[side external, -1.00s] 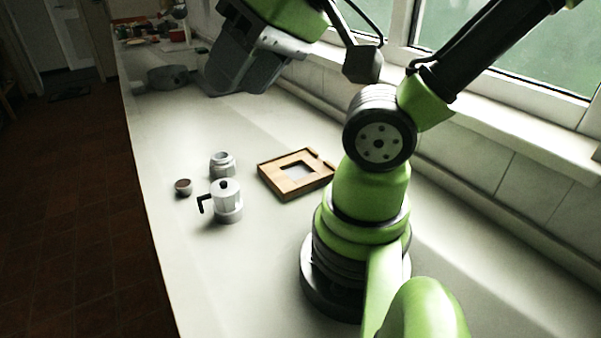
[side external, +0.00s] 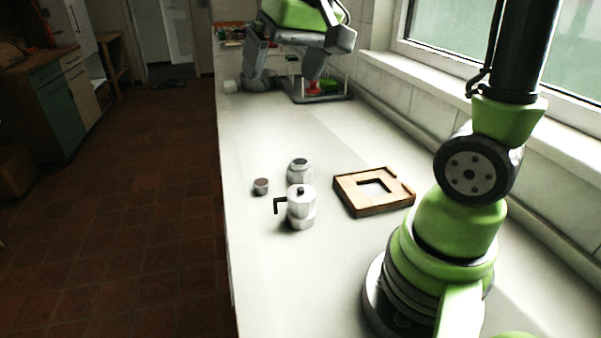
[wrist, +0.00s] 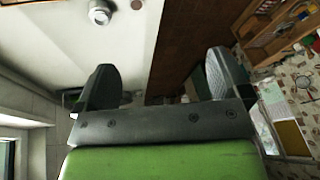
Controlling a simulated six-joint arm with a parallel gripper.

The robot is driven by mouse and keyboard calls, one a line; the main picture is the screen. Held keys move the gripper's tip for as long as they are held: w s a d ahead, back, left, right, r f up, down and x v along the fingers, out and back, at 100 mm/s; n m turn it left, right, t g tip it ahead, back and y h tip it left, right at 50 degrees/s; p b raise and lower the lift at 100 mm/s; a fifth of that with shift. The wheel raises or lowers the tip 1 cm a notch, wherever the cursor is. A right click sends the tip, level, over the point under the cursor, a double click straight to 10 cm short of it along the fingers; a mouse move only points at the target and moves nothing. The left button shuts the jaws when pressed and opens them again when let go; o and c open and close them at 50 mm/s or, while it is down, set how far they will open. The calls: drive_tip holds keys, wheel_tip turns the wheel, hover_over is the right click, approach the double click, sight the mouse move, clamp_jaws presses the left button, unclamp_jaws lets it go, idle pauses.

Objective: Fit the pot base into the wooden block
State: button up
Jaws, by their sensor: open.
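The pot base looks to be the silver handleless piece (side external: 299,171), upright on the counter. The silver pot top with black handle and knob (side external: 300,205) stands just in front of it. The wooden block (side external: 350,199), with a square opening in its middle, lies flat to their right, and nothing sits in the opening. My gripper (side external: 288,72) is open and empty, raised at the far end of the counter, well apart from the pot parts. In the wrist view, my gripper (wrist: 162,75) shows both fingers spread. A round silver piece (wrist: 101,12) shows at the top edge; which pot part it is, I cannot tell.
A small dark-filled cup (side external: 261,187) stands left of the pot base, near the counter's left edge. A dark tray with red and green items (side external: 318,92) is at the far end. The window wall bounds the right. The counter between is clear.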

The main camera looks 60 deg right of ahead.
drive_tip(key=w+d+f+g, duration=0.1)
drive_tip(key=w+d+f, duration=0.4)
drive_tip(key=d, duration=0.1)
drive_tip(key=m+g, duration=0.2)
drive_tip(key=g, duration=0.1)
approach(300, 168)
drive_tip(key=w+d+f, duration=0.1)
drive_tip(key=d, duration=0.1)
wheel_tip(300, 168, down, 5)
drive_tip(key=shift+w+r, duration=0.15)
drive_tip(key=shift+f, duration=2.95)
